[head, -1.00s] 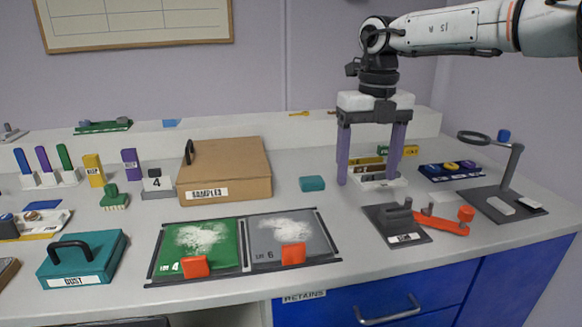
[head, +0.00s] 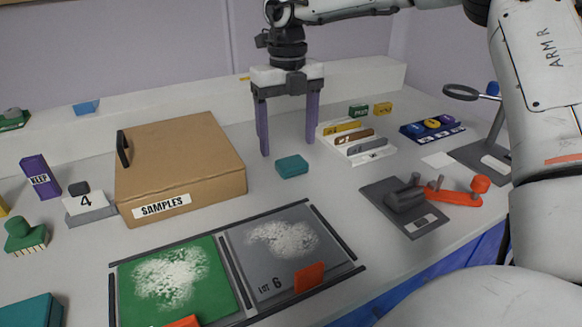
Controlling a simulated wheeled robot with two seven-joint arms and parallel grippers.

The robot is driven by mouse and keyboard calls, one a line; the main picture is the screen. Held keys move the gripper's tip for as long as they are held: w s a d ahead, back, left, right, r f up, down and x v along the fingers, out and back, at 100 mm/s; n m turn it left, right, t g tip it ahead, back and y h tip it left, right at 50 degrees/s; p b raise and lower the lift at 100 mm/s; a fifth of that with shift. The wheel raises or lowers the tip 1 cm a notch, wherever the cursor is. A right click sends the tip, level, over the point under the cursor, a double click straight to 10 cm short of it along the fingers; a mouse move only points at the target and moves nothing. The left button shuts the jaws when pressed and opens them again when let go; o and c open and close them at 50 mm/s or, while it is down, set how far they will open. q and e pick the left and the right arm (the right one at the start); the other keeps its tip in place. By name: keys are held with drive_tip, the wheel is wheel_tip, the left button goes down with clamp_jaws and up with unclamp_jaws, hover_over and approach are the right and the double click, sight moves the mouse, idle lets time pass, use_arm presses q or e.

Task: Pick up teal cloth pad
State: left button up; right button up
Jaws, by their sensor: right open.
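The teal cloth pad (head: 292,166) is a small block-shaped pad lying flat on the grey bench, right of the cardboard samples box and behind the grey lot 6 mat. My right gripper (head: 289,147) points down with two purple fingers spread wide apart. It is open and empty, with its fingertips low over the bench just behind the pad. I cannot tell whether the tips touch the bench. The pad is fully visible. My left gripper is not in view.
The samples box (head: 185,160) stands close on the left. A white rack (head: 355,143) with coloured blocks is to the right. In front are the green mat (head: 215,290) and grey mat (head: 325,235) with white powder. A dark plate with an orange-red tool (head: 455,194) lies front right.

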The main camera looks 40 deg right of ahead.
sight(292, 161)
drive_tip(key=f, duration=0.2)
drive_tip(key=s+f, duration=0.1)
drive_tip(key=shift+d+f, duration=0.2)
drive_tip(key=shift+f, duration=0.2)
drive_tip(key=shift+w+f, duration=0.1)
drive_tip(key=shift+f, duration=0.2)
drive_tip(key=shift+c, duration=0.2)
drive_tip(key=c, duration=1.1)
drive_tip(key=shift+r, duration=0.1)
wheel_tip(292, 161, up, 10)
drive_tip(key=shift+f+p, duration=0.1)
drive_tip(key=shift+p, duration=0.25)
